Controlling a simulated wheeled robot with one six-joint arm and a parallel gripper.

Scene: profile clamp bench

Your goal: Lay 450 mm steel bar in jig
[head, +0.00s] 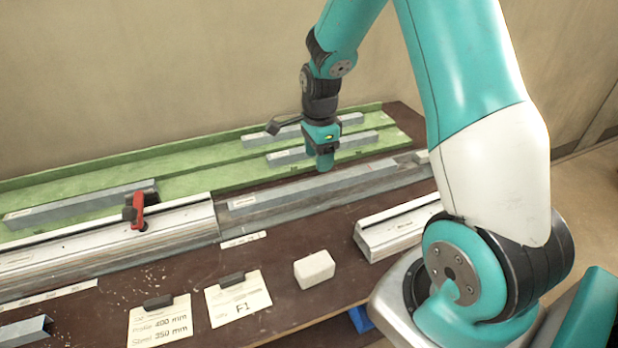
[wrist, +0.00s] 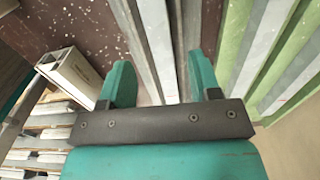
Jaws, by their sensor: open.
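A long grey steel bar (head: 310,187) with a pale label at its left end lies along the jig (head: 290,222) in the head view, right of the silver slotted profile (head: 110,240). Its length cannot be read. My gripper (head: 322,166) points down just over the bar's far side. In the wrist view my gripper (wrist: 160,88) is open, with a finger on either side of a light grey strip (wrist: 158,45) that looks like this bar. I cannot tell whether the fingers touch it. A red clamp handle (head: 138,210) stands up on the slotted profile.
A green rack (head: 215,180) behind holds several grey bars, one (head: 80,204) at left. A short silver profile (head: 395,228), a white block (head: 314,269) and paper cards (head: 238,298) lie on the brown bench in front.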

